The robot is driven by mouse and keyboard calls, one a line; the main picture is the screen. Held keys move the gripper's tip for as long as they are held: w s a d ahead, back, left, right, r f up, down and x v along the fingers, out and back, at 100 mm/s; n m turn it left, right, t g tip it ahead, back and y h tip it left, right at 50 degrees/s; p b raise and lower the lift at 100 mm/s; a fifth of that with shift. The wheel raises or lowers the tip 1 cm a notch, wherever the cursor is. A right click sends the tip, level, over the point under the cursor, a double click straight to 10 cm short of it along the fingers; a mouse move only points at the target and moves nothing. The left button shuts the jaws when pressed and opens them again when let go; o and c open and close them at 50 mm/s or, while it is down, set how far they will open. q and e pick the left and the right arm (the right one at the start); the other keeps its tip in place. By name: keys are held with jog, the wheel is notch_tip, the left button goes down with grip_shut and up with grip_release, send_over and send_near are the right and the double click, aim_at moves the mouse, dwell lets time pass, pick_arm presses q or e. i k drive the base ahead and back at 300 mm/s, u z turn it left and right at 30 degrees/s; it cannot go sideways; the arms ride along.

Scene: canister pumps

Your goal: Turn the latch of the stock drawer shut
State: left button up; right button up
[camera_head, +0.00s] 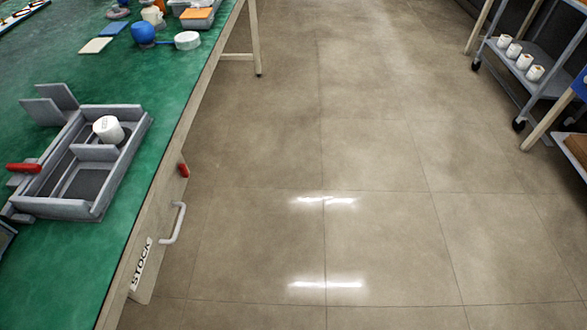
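The stock drawer (159,210) is in the side of the green-topped table, at the left of the head view. Its front is seen at a steep angle and carries a white STOCK label (141,263) and a pale bar handle (174,223). The drawer front looks about flush with the table side. A small red latch (184,170) sits near the far upper end of the drawer front. I cannot tell its exact turn from this angle. Neither of my grippers is in view.
On the green tabletop (60,235) stands a grey divided tray (125,165) holding a white canister (108,129). A red handle (23,168) lies beside it. Several small items stand at the far end. A grey cart (545,55) is at the right. The floor between is clear.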

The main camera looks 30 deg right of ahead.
aim_at(182, 168)
jog(key=z, duration=0.05)
jog(key=k, duration=0.6)
jog(key=z, duration=0.35)
jog(key=i, duration=1.55)
jog(key=u, duration=0.6)
